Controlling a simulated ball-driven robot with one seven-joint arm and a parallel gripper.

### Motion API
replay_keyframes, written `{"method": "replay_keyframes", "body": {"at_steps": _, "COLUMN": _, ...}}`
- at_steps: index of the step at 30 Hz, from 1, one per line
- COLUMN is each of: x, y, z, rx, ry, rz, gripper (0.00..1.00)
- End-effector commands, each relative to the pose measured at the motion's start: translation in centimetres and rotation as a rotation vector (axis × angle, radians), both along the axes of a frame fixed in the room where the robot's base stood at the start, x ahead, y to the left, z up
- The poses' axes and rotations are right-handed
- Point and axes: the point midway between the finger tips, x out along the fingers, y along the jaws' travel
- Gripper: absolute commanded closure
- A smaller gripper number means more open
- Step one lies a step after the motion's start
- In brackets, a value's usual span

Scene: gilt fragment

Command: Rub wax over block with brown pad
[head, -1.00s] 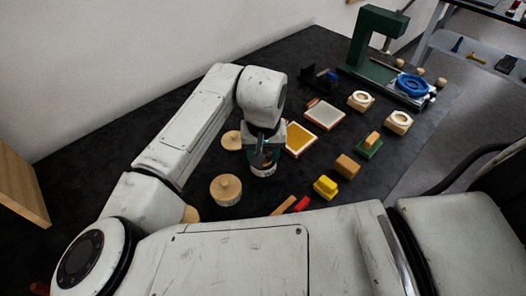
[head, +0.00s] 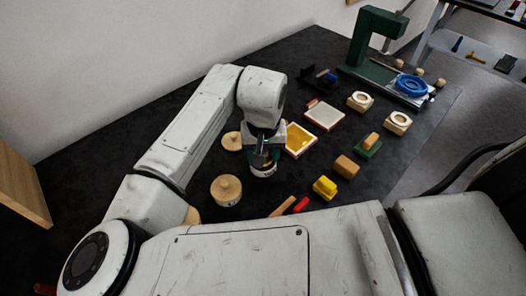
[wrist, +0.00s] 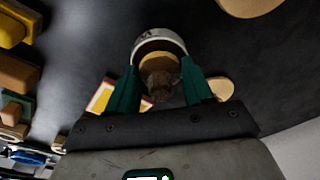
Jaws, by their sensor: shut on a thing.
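My gripper (wrist: 160,78), with green fingers, is shut on a rough brown pad (wrist: 161,84). The pad is over or in a round white-rimmed tin (wrist: 143,41) marked with dark letters, with a tan surface inside; whether the pad touches it I cannot tell. In the head view my gripper (head: 263,152) hides the pad and covers part of the tin (head: 264,172). Several blocks stand to the right: a plain wooden one (head: 347,166), a yellow one (head: 325,188) and pale ones with round rings (head: 360,100). Which is the task's block is unclear.
A framed yellow tray (head: 300,139) and a framed grey tray (head: 324,114) lie beyond the tin. Wooden knobbed lids (head: 226,190) lie to its left. A green stand (head: 376,40) rises at the back right. Dark table is bare at far left.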

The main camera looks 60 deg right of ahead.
Motion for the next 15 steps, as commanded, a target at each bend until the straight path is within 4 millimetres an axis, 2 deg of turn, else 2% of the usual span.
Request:
{"method": "replay_keyframes", "body": {"at_steps": 3, "x": 0.0, "y": 0.0, "z": 1.4, "rx": -0.002, "ry": 0.000, "rz": 0.001, "gripper": 0.74}}
{"method": "replay_keyframes", "body": {"at_steps": 15, "x": 0.0, "y": 0.0, "z": 4.3, "rx": -0.003, "ry": -0.001, "rz": 0.000, "gripper": 0.74}}
